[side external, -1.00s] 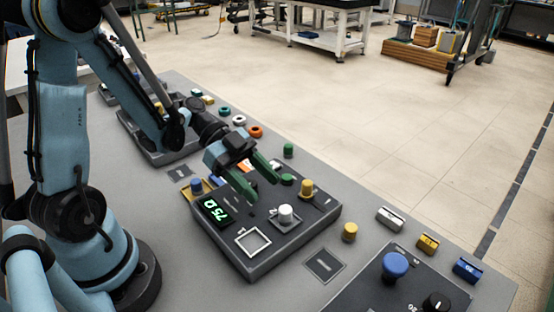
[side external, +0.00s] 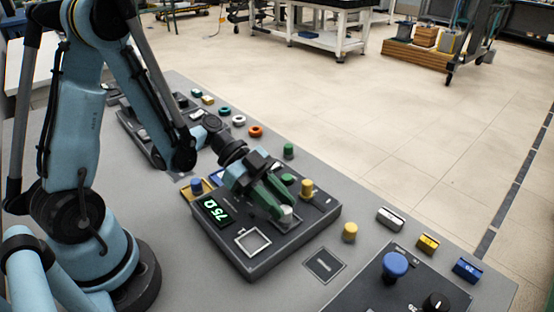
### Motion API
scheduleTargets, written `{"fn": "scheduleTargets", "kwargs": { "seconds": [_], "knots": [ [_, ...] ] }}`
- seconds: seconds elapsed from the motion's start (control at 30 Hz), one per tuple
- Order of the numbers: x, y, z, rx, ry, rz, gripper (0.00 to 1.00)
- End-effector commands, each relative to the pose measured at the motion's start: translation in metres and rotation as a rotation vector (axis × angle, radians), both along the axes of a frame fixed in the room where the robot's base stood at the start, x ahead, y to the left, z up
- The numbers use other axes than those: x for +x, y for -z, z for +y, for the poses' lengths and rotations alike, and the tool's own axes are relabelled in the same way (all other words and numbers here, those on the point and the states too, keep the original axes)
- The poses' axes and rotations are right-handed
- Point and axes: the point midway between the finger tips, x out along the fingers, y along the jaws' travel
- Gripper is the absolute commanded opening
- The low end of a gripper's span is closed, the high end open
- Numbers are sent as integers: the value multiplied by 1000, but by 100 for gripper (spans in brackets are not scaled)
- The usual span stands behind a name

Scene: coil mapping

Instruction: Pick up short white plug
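The short white plug (side external: 287,213) stands upright on the dark panel box (side external: 262,263), in the socket right of the square white frame. My gripper (side external: 279,207) has green fingers and is down at the plug, with the fingertips beside its top. One finger hides part of the plug. I cannot tell whether the fingers touch it or have closed on it.
A taller yellow plug (side external: 306,189) and a green plug (side external: 288,180) stand close behind the gripper. A loose yellow plug (side external: 350,232) stands on the table to the right.

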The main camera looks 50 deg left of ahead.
Motion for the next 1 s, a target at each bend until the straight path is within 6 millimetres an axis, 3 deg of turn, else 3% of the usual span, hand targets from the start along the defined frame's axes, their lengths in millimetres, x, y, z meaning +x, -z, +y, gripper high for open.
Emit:
{"fn": "scheduleTargets", "kwargs": {
  "seconds": [0.13, 0.57, 1.0],
  "knots": [
    [0, 0, 0, 0, 0, 0, 0],
    [0, -5, 0, 0, 0, 0, 0],
    [-7, -47, -7, 0, 4, 0, 0]
  ]
}}
